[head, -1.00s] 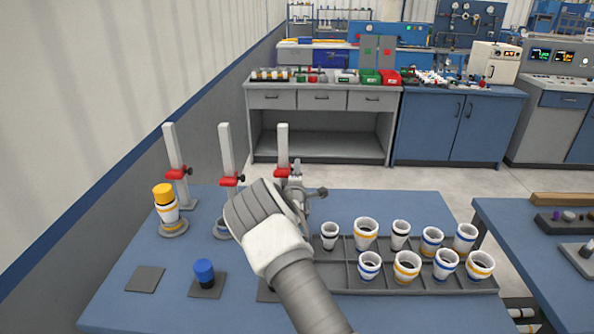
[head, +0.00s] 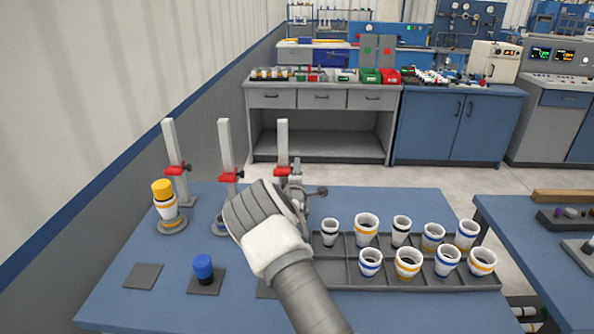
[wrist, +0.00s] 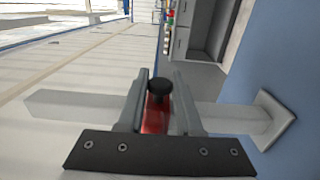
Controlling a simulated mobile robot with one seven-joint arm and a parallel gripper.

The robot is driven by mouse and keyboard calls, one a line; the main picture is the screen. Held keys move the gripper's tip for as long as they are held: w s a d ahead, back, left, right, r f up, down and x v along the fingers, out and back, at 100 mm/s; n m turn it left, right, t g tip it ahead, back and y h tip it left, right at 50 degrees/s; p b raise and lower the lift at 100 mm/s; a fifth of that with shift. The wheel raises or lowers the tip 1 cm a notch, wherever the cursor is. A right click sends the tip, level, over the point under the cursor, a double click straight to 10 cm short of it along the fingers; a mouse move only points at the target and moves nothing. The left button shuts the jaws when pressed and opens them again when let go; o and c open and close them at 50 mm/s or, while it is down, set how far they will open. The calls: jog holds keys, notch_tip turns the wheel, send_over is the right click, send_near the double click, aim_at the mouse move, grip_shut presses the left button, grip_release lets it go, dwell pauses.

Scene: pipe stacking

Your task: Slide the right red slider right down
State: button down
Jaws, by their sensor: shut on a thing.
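The right red slider (head: 282,171) sits partway up the right white post (head: 283,140), well above the table. My gripper (head: 297,178) is beside that post, partly hidden by my wrist in the head view. In the wrist view, its two fingers (wrist: 160,84) are closed around the red slider (wrist: 156,118), with a black knob (wrist: 160,88) between them. The white post (wrist: 230,118) runs sideways behind the fingers to its base plate. The foot of the right post is hidden by my arm in the head view.
The left post (head: 172,145) and middle post (head: 225,140) carry their own red sliders. A yellow-topped stack (head: 163,200) stands by the left post. A blue-topped piece (head: 203,268) stands in front. A grey tray (head: 330,270) of several white cups is at right.

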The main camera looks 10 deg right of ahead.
jog(key=shift+s+f+b, duration=0.1)
jog(key=shift+f+b, duration=0.7)
jog(key=shift+f, duration=1.05)
jog(key=c, duration=0.6)
grip_release()
jog(key=shift+r, duration=0.1)
jog(key=s+a, duration=0.1)
jog(key=s, duration=0.7)
jog(key=s+a, duration=0.2)
jog(key=s, duration=0.7)
jog(key=shift+a+p, duration=0.25)
jog(key=shift+p, duration=0.15)
jog(key=shift+d+r, duration=0.1)
